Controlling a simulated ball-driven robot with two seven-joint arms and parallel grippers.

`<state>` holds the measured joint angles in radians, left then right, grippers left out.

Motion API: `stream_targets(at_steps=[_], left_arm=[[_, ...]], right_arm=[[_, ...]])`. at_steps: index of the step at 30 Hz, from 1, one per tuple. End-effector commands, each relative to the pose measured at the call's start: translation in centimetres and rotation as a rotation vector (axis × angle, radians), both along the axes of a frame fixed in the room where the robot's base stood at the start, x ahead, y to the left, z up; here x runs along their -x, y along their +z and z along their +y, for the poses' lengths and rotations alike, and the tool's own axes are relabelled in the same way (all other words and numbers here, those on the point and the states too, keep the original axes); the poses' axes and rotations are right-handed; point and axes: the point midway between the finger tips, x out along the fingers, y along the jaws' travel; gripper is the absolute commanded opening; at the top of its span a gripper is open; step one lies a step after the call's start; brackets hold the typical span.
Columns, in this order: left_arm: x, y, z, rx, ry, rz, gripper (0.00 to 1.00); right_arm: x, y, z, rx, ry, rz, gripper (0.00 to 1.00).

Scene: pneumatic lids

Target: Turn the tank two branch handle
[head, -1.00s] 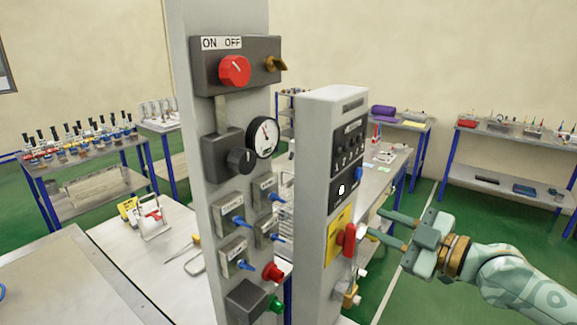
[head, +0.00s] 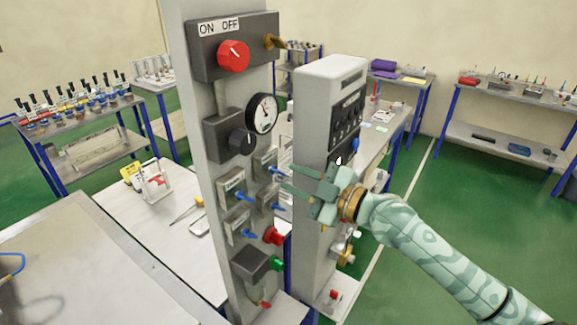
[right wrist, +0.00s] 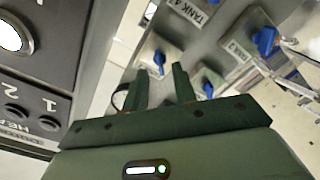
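Several grey valve boxes with blue handles sit on the tall grey panel. In the head view these include an upper left handle (head: 243,196), an upper right handle (head: 275,171) and a lower left handle (head: 247,232). My right gripper (head: 288,178) is open and empty beside the right column of valves. In the right wrist view a blue handle (right wrist: 159,59) shows just beyond the gap between the open fingers (right wrist: 161,75). One label there reads TANK 4 (right wrist: 203,12); I cannot read which label says tank two. My left gripper is not in view.
A second grey control box (head: 327,80) stands close beside my right gripper and wrist. The panel also carries a red ON/OFF knob (head: 233,56), a gauge (head: 262,113), a red button (head: 274,236) and a green button (head: 276,263). A worktable (head: 150,225) is behind.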

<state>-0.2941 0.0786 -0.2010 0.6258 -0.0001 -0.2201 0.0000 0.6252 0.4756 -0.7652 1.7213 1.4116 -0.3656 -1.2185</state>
Motion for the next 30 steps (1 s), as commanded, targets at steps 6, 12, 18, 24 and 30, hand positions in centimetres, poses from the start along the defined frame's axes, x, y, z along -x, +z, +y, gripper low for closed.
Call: stream_targets(at_steps=[6,12,18,24,30], left_arm=[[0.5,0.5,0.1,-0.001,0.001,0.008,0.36],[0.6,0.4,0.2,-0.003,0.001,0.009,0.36],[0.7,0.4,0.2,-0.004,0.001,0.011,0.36],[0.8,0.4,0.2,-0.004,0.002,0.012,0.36],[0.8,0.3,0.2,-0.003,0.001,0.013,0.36]], right_arm=[[-1.3,0.0,1.8,-0.001,0.000,0.001,0.27],[-1.5,-0.1,2.0,0.000,0.000,0.000,0.27],[-1.5,-0.1,1.9,0.000,0.000,0.000,0.00],[-1.5,-0.1,1.9,0.000,-0.001,0.001,0.00],[-1.5,-0.1,1.9,-0.016,-0.001,0.024,0.00]])
